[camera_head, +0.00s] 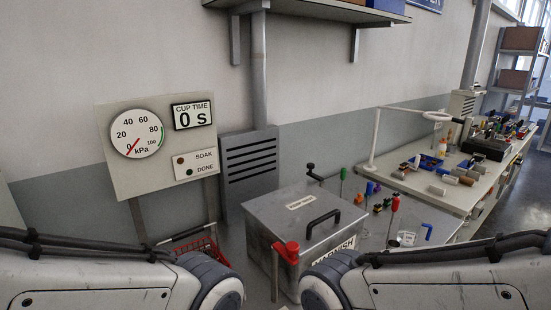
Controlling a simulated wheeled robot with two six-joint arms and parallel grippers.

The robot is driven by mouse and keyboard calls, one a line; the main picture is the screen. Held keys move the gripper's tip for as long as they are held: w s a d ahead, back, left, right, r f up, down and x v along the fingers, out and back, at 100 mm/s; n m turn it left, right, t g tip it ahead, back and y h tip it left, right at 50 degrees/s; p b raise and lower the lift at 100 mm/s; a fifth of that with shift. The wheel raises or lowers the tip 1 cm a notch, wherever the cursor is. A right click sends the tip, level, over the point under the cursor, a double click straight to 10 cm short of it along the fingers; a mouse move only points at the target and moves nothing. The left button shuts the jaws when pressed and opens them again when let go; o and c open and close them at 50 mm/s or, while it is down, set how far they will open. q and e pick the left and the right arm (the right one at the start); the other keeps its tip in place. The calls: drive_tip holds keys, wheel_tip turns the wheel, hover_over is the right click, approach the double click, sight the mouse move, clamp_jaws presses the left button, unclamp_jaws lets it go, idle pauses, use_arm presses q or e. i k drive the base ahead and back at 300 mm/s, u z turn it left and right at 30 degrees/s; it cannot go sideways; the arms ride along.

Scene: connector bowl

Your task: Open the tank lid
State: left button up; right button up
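The metal tank (270,252) stands in front of me, right of the picture's middle. Its grey lid (302,207) lies flat and looks closed on top. A black bar handle (323,219) is on the lid and a small label lies behind it. A red-capped part (287,250) is at the front left corner, and a black crank-like part (311,172) is at the far edge. A partly hidden label is on the tank's front. My two arms show at the lower left and lower right, but both grippers are outside the picture.
A gauge panel (120,181) with needle near 0 and a display reading 0 s stands at left. A red basket (206,246) is left of the tank. Valves with red and green handles are on the surface right of it.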

sight(303, 212)
drive_tip(key=k, duration=1.15)
drive_tip(key=z, duration=0.8)
drive_tip(key=i, duration=0.95)
drive_tip(key=u, duration=0.5)
drive_tip(key=i, duration=0.85)
drive_tip(key=u, duration=0.85)
